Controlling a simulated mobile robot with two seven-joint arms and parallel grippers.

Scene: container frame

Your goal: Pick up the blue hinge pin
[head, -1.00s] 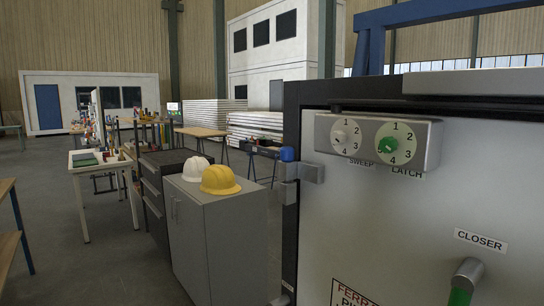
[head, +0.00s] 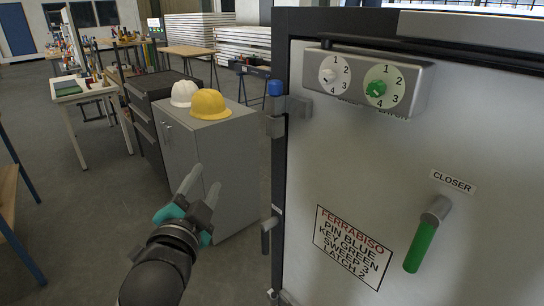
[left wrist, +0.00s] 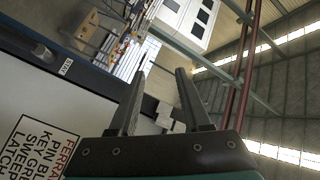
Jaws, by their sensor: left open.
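The blue hinge pin (head: 275,88) stands upright in the upper hinge (head: 290,106) at the left edge of the grey door (head: 310,165). Only its blue head shows above the hinge. My left gripper (head: 206,177) is open and empty, below and to the left of the pin and well apart from it, in front of the grey cabinet. In the left wrist view the open fingers (left wrist: 160,73) have nothing between them, and I cannot make out the pin there. My right gripper is in neither view.
A closer box (head: 373,84) with two dials, a sign (head: 352,246) and a green-gripped handle (head: 422,245) are on the door. A grey cabinet (head: 226,165) with white (head: 184,93) and yellow (head: 209,104) helmets stands left.

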